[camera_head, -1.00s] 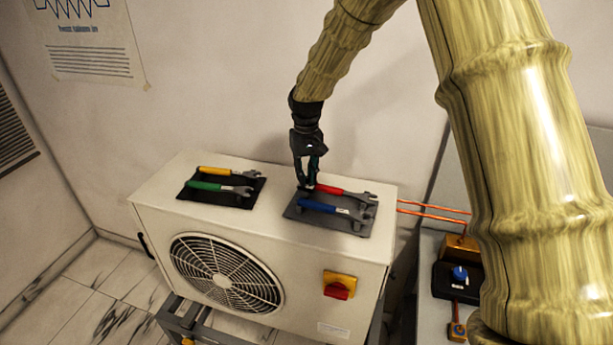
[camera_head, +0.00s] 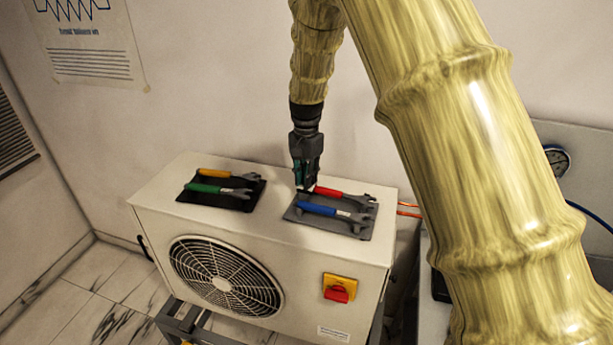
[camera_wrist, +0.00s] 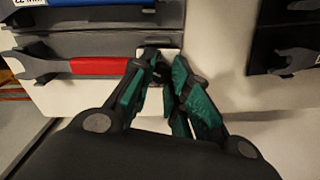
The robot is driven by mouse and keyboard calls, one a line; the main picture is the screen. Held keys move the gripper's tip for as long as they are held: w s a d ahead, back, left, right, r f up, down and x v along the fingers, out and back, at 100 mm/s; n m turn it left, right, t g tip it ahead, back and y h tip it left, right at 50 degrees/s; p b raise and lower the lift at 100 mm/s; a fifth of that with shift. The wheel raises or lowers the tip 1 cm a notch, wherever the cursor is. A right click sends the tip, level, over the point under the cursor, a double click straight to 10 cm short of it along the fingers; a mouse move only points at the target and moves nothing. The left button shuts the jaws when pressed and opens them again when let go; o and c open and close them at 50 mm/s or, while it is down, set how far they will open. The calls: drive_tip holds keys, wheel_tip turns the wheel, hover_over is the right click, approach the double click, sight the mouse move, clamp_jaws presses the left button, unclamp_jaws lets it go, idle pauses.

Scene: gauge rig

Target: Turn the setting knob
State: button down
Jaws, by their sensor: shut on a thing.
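A red rotary knob (camera_head: 338,291) on a yellow plate sits on the front of the white unit. The blue knob of a black box at the right is hidden behind my arm now, so I cannot tell which is the setting knob. My gripper (camera_head: 303,188) is above the unit's top, at the handle end of the red wrench (camera_head: 330,193), well away from the red knob. In the wrist view my fingers (camera_wrist: 160,73) close together at that handle end (camera_wrist: 105,66). The fingers hide the exact contact.
A blue wrench (camera_head: 322,210) lies beside the red one. A second mat (camera_head: 188,195) holds yellow and green wrenches. The white unit (camera_head: 160,190) has a fan grille (camera_head: 225,275). A gauge (camera_head: 557,159) shows at the right, and copper pipes (camera_head: 408,209) leave the unit.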

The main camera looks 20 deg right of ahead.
drive_tip(key=shift+m, duration=1.2)
drive_tip(key=c, duration=1.3)
unclamp_jaws()
drive_tip(key=shift+c, duration=0.2)
drive_tip(key=shift+r, duration=0.1)
wheel_tip(320, 180, up, 12)
